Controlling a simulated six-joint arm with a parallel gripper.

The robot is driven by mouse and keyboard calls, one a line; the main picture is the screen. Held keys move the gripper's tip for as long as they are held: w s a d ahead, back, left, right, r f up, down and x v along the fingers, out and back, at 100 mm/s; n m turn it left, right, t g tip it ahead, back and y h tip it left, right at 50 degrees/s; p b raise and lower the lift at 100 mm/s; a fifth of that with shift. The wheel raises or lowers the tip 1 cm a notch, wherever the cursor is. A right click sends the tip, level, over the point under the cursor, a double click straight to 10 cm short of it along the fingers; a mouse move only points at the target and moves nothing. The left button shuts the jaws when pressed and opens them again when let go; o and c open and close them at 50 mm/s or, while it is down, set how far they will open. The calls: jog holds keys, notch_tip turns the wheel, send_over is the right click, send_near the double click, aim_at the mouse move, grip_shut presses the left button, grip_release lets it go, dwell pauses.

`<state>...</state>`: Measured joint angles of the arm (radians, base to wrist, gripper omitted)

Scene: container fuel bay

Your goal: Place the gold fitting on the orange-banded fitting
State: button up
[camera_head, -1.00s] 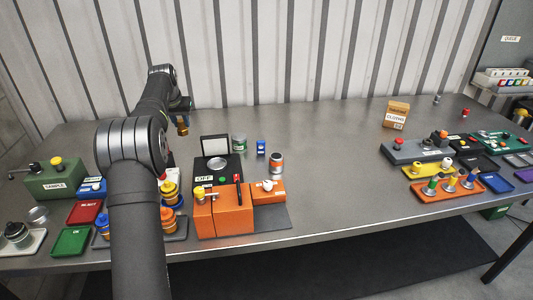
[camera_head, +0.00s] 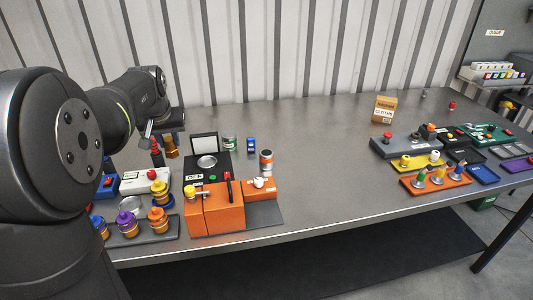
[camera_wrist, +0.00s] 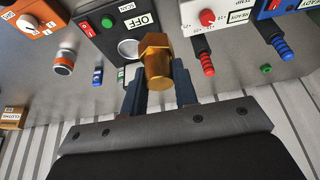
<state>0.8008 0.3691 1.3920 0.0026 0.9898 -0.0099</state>
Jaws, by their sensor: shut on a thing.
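My gripper (camera_wrist: 160,90) is shut on the gold fitting (camera_wrist: 155,62), a hexagonal piece standing out beyond the fingertips in the wrist view. In the head view the gold fitting (camera_head: 171,149) hangs below my gripper (camera_head: 167,135), above the table, left of the black OFF device. A silver cylinder with an orange band (camera_head: 266,161) stands upright right of that device; it also shows in the wrist view (camera_wrist: 64,61). On the grey rack at the front left, an orange-topped fitting (camera_head: 158,219) stands among others; its bands are too small to tell apart.
The black OFF device (camera_head: 207,166) has a raised panel behind it. Orange boxes (camera_head: 217,212) stand in front of it. The grey rack (camera_head: 150,237) holds several coloured fittings. A white device (camera_head: 144,181) is below my gripper. The table's middle is clear; trays stand at right.

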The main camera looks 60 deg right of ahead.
jog(key=s+d+m+g+h, duration=0.15)
jog(key=s+d+m, duration=0.45)
jog(key=s+d, duration=2)
send_over(267, 152)
jog(key=f, duration=0.7)
jog(key=shift+a, duration=0.2)
jog(key=shift+f, duration=1.95)
jog(key=shift+f, duration=0.1)
jog(key=o, duration=0.6)
jog(key=shift+f+g, duration=0.1)
jog(key=shift+g, duration=0.15)
jog(key=o, duration=0.4)
